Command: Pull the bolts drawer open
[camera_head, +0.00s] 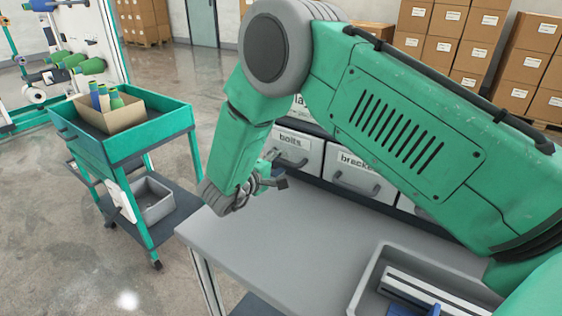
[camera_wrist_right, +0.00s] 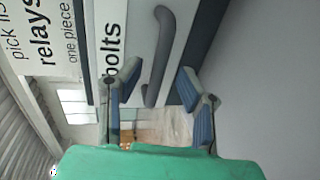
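The bolts drawer (camera_head: 312,153) is a light grey front labelled "bolts" at the back edge of the grey table; it looks shut. In the right wrist view the drawer front (camera_wrist_right: 137,38) fills the upper middle, with its grey bar handle (camera_wrist_right: 160,50) ahead of the fingers. My right gripper (camera_head: 275,171) is just in front of the drawer's left part. In the wrist view its blue-grey fingers (camera_wrist_right: 158,78) are spread, one on each side of the handle's near end. I cannot tell whether they touch it. My left gripper is not in view.
The brackets drawer (camera_head: 352,180) is to the right, partly behind my arm. A grey bin (camera_head: 372,278) with parts stands at the table's front right. The grey tabletop (camera_head: 270,245) is otherwise clear. A green cart (camera_head: 122,150) with a cardboard box stands left.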

